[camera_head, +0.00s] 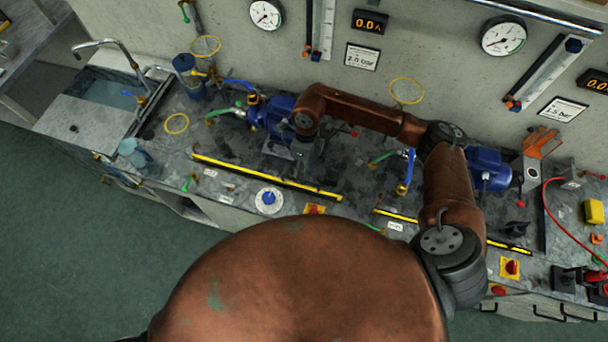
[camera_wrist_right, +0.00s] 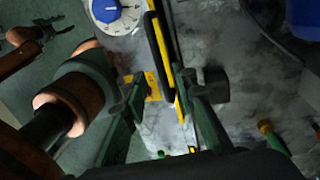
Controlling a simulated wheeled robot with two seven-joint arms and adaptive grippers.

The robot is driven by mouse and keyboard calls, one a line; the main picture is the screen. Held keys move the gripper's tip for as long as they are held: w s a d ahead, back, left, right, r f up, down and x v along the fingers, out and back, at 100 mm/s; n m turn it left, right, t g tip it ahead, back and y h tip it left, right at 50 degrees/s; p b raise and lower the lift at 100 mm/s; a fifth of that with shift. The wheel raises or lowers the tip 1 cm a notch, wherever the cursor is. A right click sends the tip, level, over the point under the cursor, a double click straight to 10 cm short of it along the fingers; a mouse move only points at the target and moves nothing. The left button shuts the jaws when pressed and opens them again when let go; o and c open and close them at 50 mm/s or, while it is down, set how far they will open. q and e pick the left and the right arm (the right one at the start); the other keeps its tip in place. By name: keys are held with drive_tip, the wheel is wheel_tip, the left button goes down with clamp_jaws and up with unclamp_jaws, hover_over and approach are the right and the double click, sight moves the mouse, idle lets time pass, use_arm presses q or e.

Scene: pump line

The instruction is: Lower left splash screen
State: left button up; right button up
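The left splash screen (camera_head: 265,178) shows in the head view as a long yellow and black edge along the bench front, before the left blue pump (camera_head: 270,115). I cannot tell from this edge how far the screen is raised. My right gripper (camera_head: 303,152) reaches down near the right half of this edge, partly hidden by its own arm. In the right wrist view its two dark green fingers (camera_wrist_right: 158,88) are apart. The screen's yellow and black edge (camera_wrist_right: 163,45) runs down close to the right finger; I cannot tell whether they touch.
The right splash screen's edge (camera_head: 508,246) lies farther right, partly behind my arm. A blue dial (camera_head: 268,200) and a yellow plate with a red button (camera_head: 314,209) sit in front of the left screen. Hoses and valves stand behind. A sink (camera_head: 105,102) is at left.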

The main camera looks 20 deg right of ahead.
drive_tip(key=shift+s+a+f, duration=0.1)
drive_tip(key=shift+s+f, duration=0.1)
drive_tip(key=shift+f, duration=1)
drive_tip(key=shift+c, duration=0.7)
clamp_jaws()
